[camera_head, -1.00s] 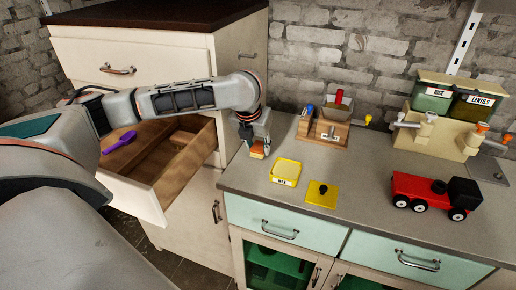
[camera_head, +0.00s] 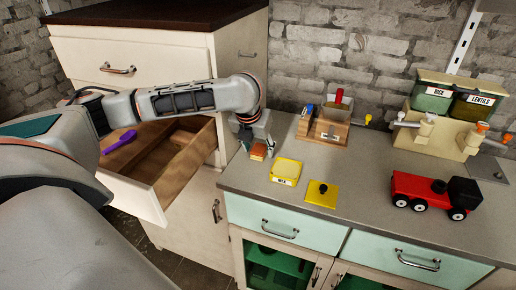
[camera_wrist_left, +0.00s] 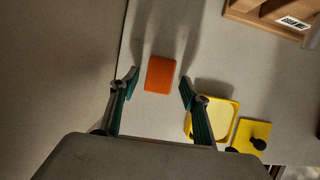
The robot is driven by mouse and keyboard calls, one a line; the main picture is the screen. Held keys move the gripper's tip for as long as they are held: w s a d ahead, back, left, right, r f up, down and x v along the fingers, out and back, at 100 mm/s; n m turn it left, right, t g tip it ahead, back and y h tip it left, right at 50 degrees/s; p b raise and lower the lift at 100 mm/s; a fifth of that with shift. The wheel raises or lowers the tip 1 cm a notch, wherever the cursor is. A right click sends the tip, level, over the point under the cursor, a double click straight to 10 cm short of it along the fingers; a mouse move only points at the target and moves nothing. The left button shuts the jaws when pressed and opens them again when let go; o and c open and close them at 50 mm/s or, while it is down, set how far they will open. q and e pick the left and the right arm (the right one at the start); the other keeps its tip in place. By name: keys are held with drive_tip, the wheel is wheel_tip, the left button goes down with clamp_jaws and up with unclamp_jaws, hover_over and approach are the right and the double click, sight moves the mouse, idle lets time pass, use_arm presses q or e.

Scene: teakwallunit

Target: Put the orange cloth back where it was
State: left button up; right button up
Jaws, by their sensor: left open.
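The orange cloth (camera_head: 258,152), a small folded block, lies on the grey counter near its left end, beside the tall cabinet. My left gripper (camera_head: 258,143) is above it, pointing down. In the left wrist view the cloth (camera_wrist_left: 160,75) lies between and slightly beyond the open fingertips of the left gripper (camera_wrist_left: 159,80), with a gap on each side. Nothing is held. My right gripper is in neither view.
A yellow wax tin (camera_head: 286,171) and its yellow lid (camera_head: 321,194) lie to the right of the cloth. A wooden caddy (camera_head: 325,128) stands behind. A red toy truck (camera_head: 428,190) is farther right. An open drawer (camera_head: 152,178) with a purple scoop (camera_head: 119,141) is at left.

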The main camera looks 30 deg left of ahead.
use_arm(q)
drive_tip(key=v, duration=1.1)
drive_tip(key=shift+s+r, duration=0.2)
drive_tip(key=shift+r, duration=0.1)
drive_tip(key=shift+s+d+f, duration=0.1)
